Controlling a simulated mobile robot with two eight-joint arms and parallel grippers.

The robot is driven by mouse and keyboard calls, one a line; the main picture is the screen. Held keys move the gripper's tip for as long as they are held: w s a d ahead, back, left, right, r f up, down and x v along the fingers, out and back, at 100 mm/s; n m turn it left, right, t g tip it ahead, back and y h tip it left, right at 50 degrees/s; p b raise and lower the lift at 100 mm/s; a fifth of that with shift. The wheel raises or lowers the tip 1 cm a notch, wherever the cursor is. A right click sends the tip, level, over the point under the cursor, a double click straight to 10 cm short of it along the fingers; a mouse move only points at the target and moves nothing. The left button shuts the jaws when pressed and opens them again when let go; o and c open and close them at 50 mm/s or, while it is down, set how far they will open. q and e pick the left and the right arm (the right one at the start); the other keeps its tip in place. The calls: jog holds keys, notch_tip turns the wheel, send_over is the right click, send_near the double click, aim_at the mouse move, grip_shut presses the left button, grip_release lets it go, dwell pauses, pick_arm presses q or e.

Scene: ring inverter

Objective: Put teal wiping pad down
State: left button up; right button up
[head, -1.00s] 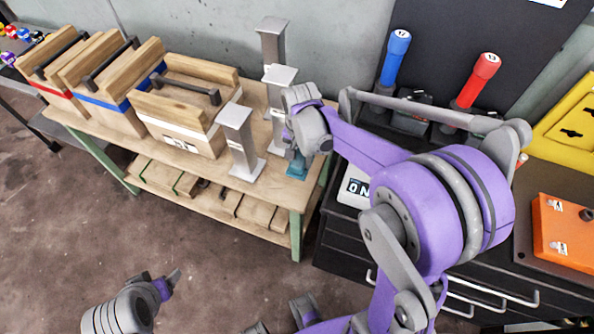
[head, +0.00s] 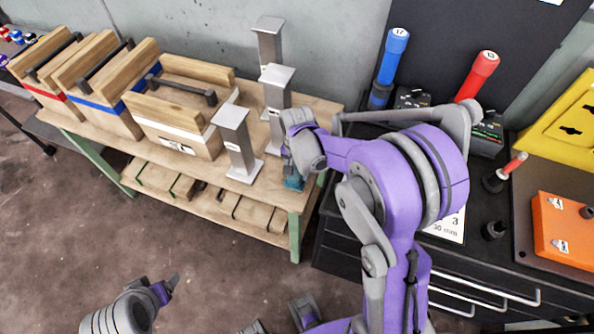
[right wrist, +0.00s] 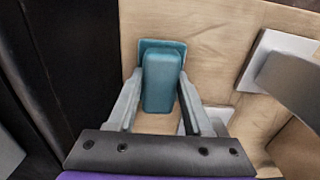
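The teal wiping pad (head: 293,182) is at the near right corner of the wooden workbench (head: 270,192), below my right gripper (head: 294,172). In the right wrist view the pad (right wrist: 162,82) shows a block-shaped grip on a flat teal plate, over the wood. The right gripper's fingers (right wrist: 161,80) sit at both sides of the grip, their tips close against it, and appear shut on it. Whether the plate touches the wood cannot be told. My left gripper (head: 172,285) is low at the left, away from the bench; its finger opening is unclear.
Metal posts (head: 236,140) stand on the bench left of the pad. Wooden crates (head: 180,110) with handles fill its left part. A black cabinet (head: 350,235) adjoins on the right, with blue (head: 390,60) and red (head: 478,75) tools behind my right arm.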

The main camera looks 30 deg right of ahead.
jog(key=shift+o, duration=1.3)
jog(key=shift+r, duration=0.25)
notch_tip(320, 180, up, 11)
jog(key=p, duration=0.1)
jog(key=s+a+n+t, duration=0.2)
jog(key=s+n, duration=0.3)
jog(key=s, duration=0.3)
jog(key=s+a+n+t, duration=0.3)
jog(key=s+a+n, duration=0.1)
jog(key=s, duration=0.3)
jog(key=shift+s+a+r+n, duration=0.35)
jog(key=shift+n, duration=0.05)
